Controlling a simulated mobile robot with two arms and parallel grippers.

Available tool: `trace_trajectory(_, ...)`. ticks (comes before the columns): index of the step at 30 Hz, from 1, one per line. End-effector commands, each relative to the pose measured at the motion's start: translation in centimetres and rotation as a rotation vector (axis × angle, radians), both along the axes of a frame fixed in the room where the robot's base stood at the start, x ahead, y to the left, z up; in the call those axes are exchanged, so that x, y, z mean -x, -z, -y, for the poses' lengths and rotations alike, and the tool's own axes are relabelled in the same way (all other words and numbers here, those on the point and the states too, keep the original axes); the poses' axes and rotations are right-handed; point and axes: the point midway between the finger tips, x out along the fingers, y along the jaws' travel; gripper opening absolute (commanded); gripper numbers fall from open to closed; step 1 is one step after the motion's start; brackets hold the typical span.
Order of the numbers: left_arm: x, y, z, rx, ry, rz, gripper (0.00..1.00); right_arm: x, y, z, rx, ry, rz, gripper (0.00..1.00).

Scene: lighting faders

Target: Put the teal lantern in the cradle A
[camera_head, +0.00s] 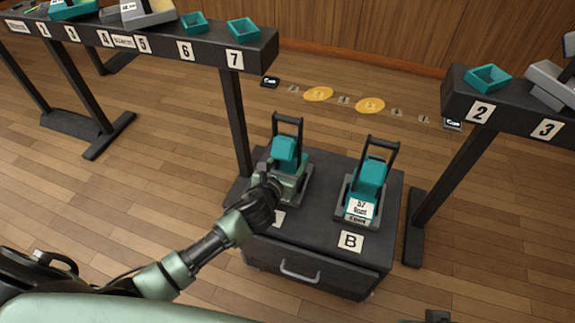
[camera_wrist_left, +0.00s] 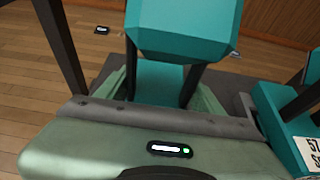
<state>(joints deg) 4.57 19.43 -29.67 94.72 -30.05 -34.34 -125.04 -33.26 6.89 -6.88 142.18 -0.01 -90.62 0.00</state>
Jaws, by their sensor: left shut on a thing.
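The teal lantern (camera_head: 286,153) with a dark upright frame stands over the left side of the dark cabinet top, at the place with the mostly covered label of cradle A (camera_head: 307,190). My left gripper (camera_head: 283,184) is shut on its lower part. The wrist view shows the lantern (camera_wrist_left: 185,35) between the gripper's pale green fingers (camera_wrist_left: 165,100). The gripper hides the lantern's base, so I cannot tell whether it sits fully in the cradle. A dark piece at the bottom edge may be my right gripper (camera_head: 437,316); its jaws are not clear.
A second teal lantern (camera_head: 369,180) with a "57" label stands in cradle B (camera_head: 345,212), close to the right. Long dark racks (camera_head: 262,48) with numbered places and teal trays stand left and right. The cabinet's front edge has a handle (camera_head: 300,274).

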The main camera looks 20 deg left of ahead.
Motion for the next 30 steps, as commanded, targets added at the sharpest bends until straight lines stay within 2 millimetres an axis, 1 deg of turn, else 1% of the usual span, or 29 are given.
trace_trajectory(1,-0.2,-0.4,0.0,0.001,0.002,0.008,0.0,0.0,0.0,0.0,0.0,0.0,0.0,0.36)
trace_trajectory(3,-0.1,-0.3,0.0,0.001,0.002,0.007,0.0,0.0,0.0,0.0,0.0,0.0,0.0,0.36)
trace_trajectory(4,0.0,0.1,0.0,-0.001,0.0,0.0,0.7,0.0,0.1,0.0,0.0,0.0,0.0,0.36)
trace_trajectory(5,0.0,0.1,0.0,-0.001,0.0,0.0,0.78,0.0,0.1,0.0,0.0,0.0,0.0,0.36)
trace_trajectory(6,0.0,0.1,0.0,-0.001,0.0,0.0,0.89,0.0,0.1,0.0,0.0,0.0,0.0,0.36)
trace_trajectory(17,0.1,-0.1,0.0,0.0,0.0,0.0,0.89,0.0,-0.1,0.0,0.0,0.0,-0.001,0.36)
trace_trajectory(20,1.0,-0.5,-0.1,-0.002,0.001,-0.001,0.89,0.0,-0.4,0.0,0.0,0.0,0.0,0.36)
trace_trajectory(24,3.4,-1.6,-0.2,-0.002,0.002,-0.002,0.89,-0.2,-1.1,0.0,-0.001,-0.001,0.006,0.36)
trace_trajectory(27,5.2,-2.3,-0.2,0.0,0.002,-0.002,0.89,-1.1,2.0,-0.2,0.0,-0.001,-0.015,0.36)
trace_trajectory(30,7.0,-3.1,-0.3,-0.001,0.001,-0.002,0.89,-1.4,3.9,-0.3,0.0,-0.003,-0.025,0.36)
